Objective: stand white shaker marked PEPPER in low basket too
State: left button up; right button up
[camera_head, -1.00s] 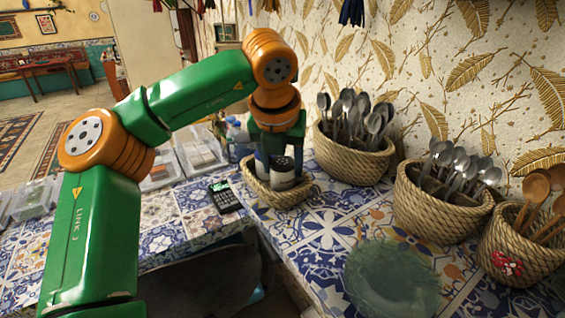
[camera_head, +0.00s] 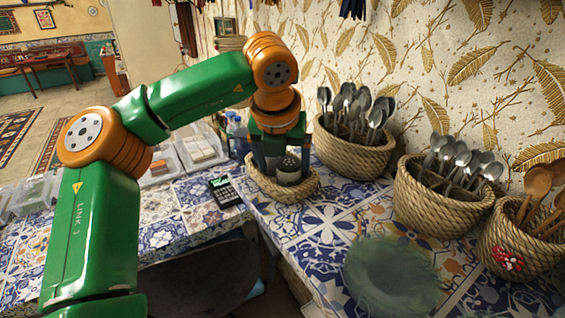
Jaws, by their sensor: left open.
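A white shaker with a dark top (camera_head: 289,175) stands upright in the low woven basket (camera_head: 284,193) at the corner of the tiled counter. Any marking on it is too small to read. My left gripper (camera_head: 281,158) points down over this basket. It is open, with its fingers on either side of the shaker's upper part; whether a finger touches it I cannot tell. The gripper hides the back of the basket, so what else stands in it is unclear. My right gripper is not in view.
Taller baskets of metal spoons (camera_head: 355,153) (camera_head: 443,198) and one of wooden spoons (camera_head: 520,245) line the wall at right. A greenish glass plate (camera_head: 392,275) lies in front. A calculator (camera_head: 224,191) and clear containers (camera_head: 200,148) are at left.

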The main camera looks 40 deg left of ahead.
pick_arm(q)
jog(key=v, duration=1.2)
jog(key=shift+r, duration=0.2)
